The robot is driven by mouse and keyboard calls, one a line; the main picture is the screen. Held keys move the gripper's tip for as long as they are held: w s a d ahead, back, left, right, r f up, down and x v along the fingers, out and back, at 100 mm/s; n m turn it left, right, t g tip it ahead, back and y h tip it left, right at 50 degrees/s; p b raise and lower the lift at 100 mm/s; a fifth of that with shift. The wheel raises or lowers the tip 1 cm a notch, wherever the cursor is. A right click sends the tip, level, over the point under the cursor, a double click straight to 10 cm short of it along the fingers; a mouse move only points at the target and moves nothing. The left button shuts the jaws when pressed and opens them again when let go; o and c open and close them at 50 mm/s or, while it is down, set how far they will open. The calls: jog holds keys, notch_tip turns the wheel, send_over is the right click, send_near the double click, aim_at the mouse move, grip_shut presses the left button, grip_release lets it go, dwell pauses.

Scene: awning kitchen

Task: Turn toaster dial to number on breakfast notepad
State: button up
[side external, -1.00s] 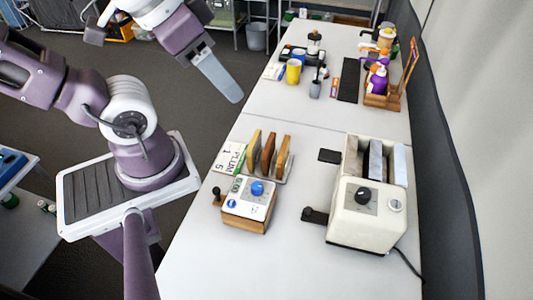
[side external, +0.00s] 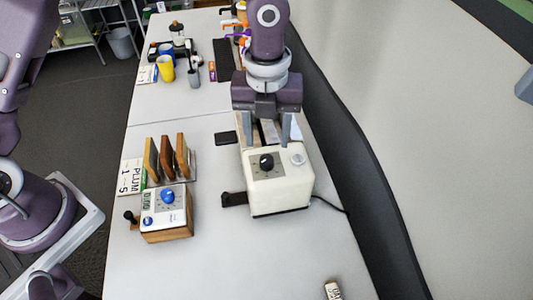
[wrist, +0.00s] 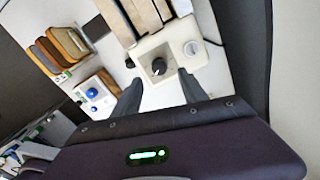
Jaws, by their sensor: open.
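The cream toaster (side external: 283,192) stands on the white table, with its black dial (side external: 266,163) on the sloping panel. The dial also shows in the wrist view (wrist: 158,66), with a pale pointer line; its numbers are too small to read. My gripper (side external: 268,138) is open and empty above the toaster. Its two fingers point down behind the dial panel in the side view, apart from the dial as far as I can tell. A white card (side external: 131,177) lettered "PLUM" with what looks like 1 and 5 lies left of the toast rack; I cannot tell if it is the notepad.
A blue-dialled device (side external: 165,210) and a rack of brown slices (side external: 168,158) stand left of the toaster. A black lever (side external: 234,199) juts from the toaster's left side. A small labelled block (side external: 333,290) lies in front. The table's front middle is clear.

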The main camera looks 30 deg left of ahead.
aim_at(267, 159)
notch_tip(267, 159, down, 7)
jog(key=shift+r, duration=0.15)
jog(key=shift+c, duration=0.2)
grip_shut()
